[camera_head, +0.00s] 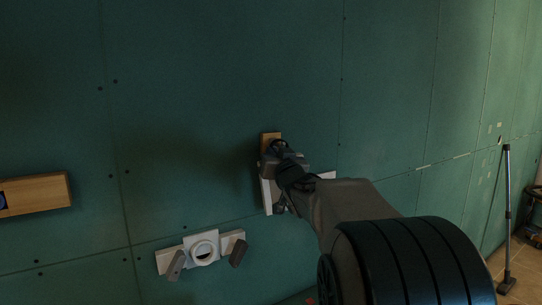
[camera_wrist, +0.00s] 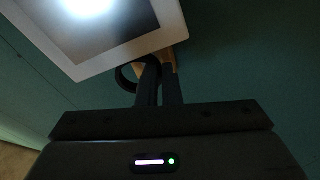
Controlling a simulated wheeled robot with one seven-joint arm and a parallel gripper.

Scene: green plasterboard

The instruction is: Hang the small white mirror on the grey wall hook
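The small white mirror (camera_head: 267,196) is partly hidden behind my arm, close to the green wall. In the wrist view the mirror's white frame (camera_wrist: 112,57) fills the upper left, with a bright reflection in its pane. A dark ring (camera_wrist: 124,78) is at the mirror's edge. My gripper (camera_wrist: 158,72) has its fingers close together on the ring's right side, holding it; it also shows in the head view (camera_head: 279,157). A wooden block (camera_head: 270,136) is on the wall just behind my gripper. I cannot make out the grey hook; my gripper likely covers it.
A white fixture (camera_head: 203,248) with a round opening and grey parts is on the wall at lower left. A wooden box (camera_head: 37,194) juts out at far left. A stick-shaped tool (camera_head: 507,215) stands at far right. The upper wall is clear.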

